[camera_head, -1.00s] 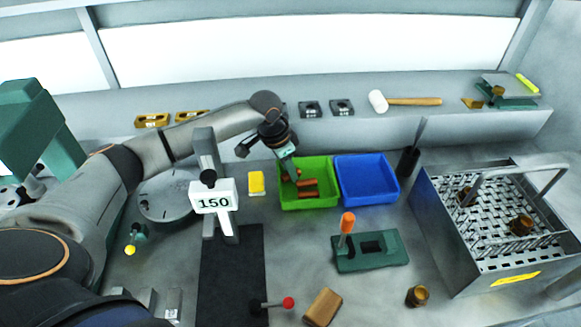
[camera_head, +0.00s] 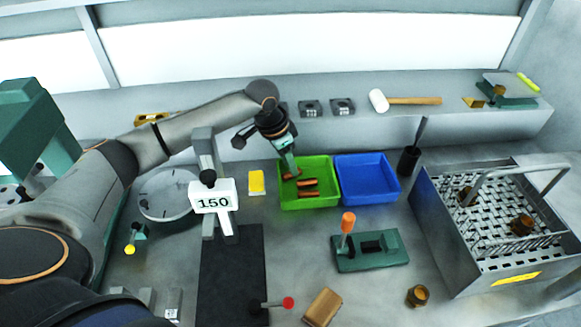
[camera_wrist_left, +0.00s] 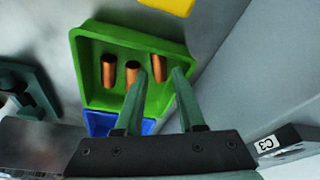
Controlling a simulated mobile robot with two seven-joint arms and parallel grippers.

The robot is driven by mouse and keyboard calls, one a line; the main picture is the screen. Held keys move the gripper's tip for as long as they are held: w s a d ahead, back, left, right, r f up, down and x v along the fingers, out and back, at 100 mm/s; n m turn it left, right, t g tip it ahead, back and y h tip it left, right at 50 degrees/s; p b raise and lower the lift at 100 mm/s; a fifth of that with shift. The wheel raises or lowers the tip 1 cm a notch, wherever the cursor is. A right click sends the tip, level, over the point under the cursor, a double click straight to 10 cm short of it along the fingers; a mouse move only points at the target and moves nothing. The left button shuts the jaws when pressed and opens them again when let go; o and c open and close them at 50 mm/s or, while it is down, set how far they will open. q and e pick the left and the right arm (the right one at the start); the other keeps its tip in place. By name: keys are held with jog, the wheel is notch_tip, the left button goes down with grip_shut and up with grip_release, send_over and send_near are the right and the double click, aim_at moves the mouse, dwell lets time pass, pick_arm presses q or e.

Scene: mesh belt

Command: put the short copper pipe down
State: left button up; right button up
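Three short copper pipes lie in the green bin (camera_head: 312,207). Two lie side by side, a nearer pipe (camera_head: 308,195) and one just behind it (camera_head: 307,183). The third pipe (camera_head: 291,176) lies near the bin's back left, by my left gripper (camera_head: 291,170). In the left wrist view, my gripper (camera_wrist_left: 160,74) is open, its two green fingers apart. The third pipe (camera_wrist_left: 158,69) shows between the fingertips with gaps on both sides. The other two pipes (camera_wrist_left: 108,70) (camera_wrist_left: 132,72) lie to its left in that view. My right gripper is out of view.
An empty blue bin (camera_head: 366,195) adjoins the green bin on the right. A green fixture (camera_head: 371,250) stands in front, and a mesh basket (camera_head: 490,262) stands at the right.

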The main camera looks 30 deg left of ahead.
pick_arm(q)
jog(key=v, duration=1)
